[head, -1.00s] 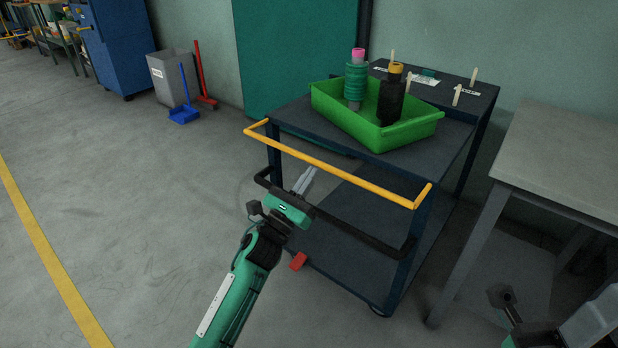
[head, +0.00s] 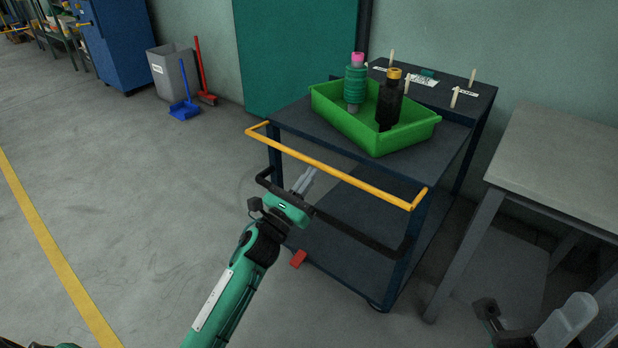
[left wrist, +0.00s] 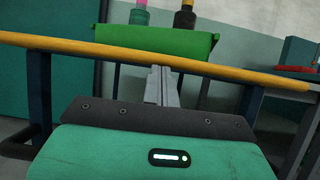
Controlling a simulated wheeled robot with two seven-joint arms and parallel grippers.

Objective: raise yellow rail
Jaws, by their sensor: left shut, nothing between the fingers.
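The yellow rail (head: 340,175) is a straight bar with bent ends along the near edge of the dark blue cart (head: 290,112). It looks level and crosses the left wrist view (left wrist: 225,70). My left gripper (head: 308,174) is shut and empty. Its fingertips are just below the rail's left half in the head view; in the left wrist view its fingers (left wrist: 161,82) reach up to the rail's lower edge. I cannot tell whether they touch. Part of my right gripper (head: 565,322) shows at the lower right, cut by the frame; its jaw state is unclear.
A green tray (head: 345,128) with a green bottle (head: 355,88) and a black bottle (head: 389,105) stands on the cart. A black lower bar (head: 355,232) runs below the rail. A red block (head: 299,259) is at the cart's foot.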

